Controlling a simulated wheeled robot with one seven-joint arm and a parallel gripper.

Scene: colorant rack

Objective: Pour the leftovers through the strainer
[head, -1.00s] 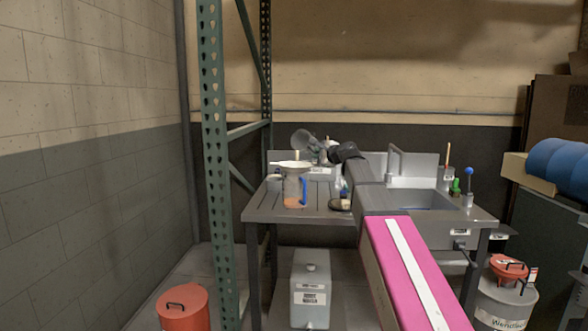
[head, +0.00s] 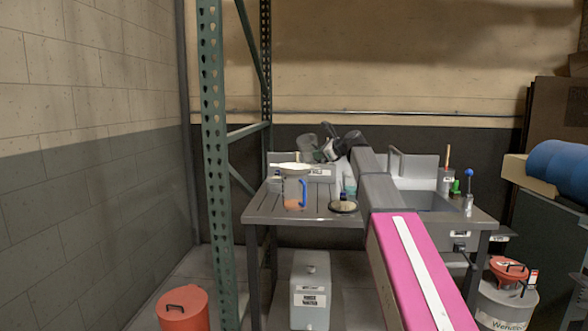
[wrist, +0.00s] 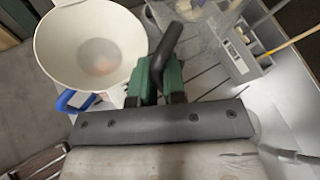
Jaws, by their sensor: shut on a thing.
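A clear pitcher (head: 295,192) with a blue handle (head: 303,192) stands on the grey bench, with orange-brown liquid low inside. A pale, wide strainer (head: 292,167) sits on its mouth. In the wrist view the strainer (wrist: 90,42) is a white bowl at upper left, with a brownish patch at its bottom. My gripper (head: 327,151) is up behind and right of the strainer, shut on a greyish see-through cup (head: 307,147). The cup is above the strainer's level, roughly upright. In the wrist view my gripper (wrist: 165,75) partly hides the clear cup; its contents cannot be made out.
A round dark-rimmed dish (head: 342,207) lies on the bench (head: 270,212) right of the pitcher. A sink (head: 430,200) is further right. A grey holder (wrist: 240,50) with sticks stands behind. A green rack post (head: 211,160) rises at the left front.

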